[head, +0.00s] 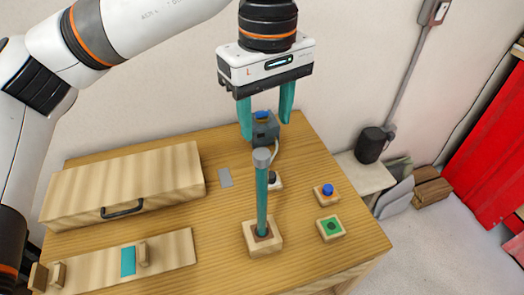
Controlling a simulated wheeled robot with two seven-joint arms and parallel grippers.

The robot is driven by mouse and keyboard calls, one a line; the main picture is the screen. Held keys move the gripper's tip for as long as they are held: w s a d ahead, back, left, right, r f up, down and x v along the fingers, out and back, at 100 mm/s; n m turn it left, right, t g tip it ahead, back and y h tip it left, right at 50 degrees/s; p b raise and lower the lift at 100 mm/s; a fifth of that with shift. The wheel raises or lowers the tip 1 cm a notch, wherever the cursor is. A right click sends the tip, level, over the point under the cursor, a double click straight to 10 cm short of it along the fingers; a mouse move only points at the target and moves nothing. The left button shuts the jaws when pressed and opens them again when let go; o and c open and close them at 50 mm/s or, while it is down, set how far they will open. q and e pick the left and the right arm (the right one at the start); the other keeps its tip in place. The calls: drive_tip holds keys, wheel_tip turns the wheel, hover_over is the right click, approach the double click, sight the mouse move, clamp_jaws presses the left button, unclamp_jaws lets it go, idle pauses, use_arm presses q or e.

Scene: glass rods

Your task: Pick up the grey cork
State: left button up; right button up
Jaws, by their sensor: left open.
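The grey cork (261,158) sits on the top end of an upright teal rod (262,205). The rod stands in a square wooden base (250,239) near the middle of the table. My left gripper (265,129) points down with its two teal fingers apart. It appears just above the cork in the picture; how far apart they are in depth I cannot tell. Nothing shows held between the fingers. My right gripper is out of view.
A wooden drawer box (125,184) with a black handle stands at the table's left. A wooden board with a teal patch (128,261) lies in front. A grey device (265,130) stands behind the rod. Blue (327,189) and green (331,226) button blocks sit right.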

sight(262, 153)
use_arm(q)
wheel_tip(262, 153, down, 3)
drive_tip(key=shift+f+p, duration=0.1)
drive_tip(key=shift+p, duration=0.25)
drive_tip(key=f, duration=0.1)
drive_tip(key=f+p, duration=0.1)
drive_tip(key=f, duration=0.1)
drive_tip(key=f+p, duration=0.1)
drive_tip(key=shift+w+a+f, duration=0.2)
drive_tip(key=shift+a+f, duration=0.15)
drive_tip(key=shift+f, duration=0.35)
drive_tip(key=c, duration=1.1)
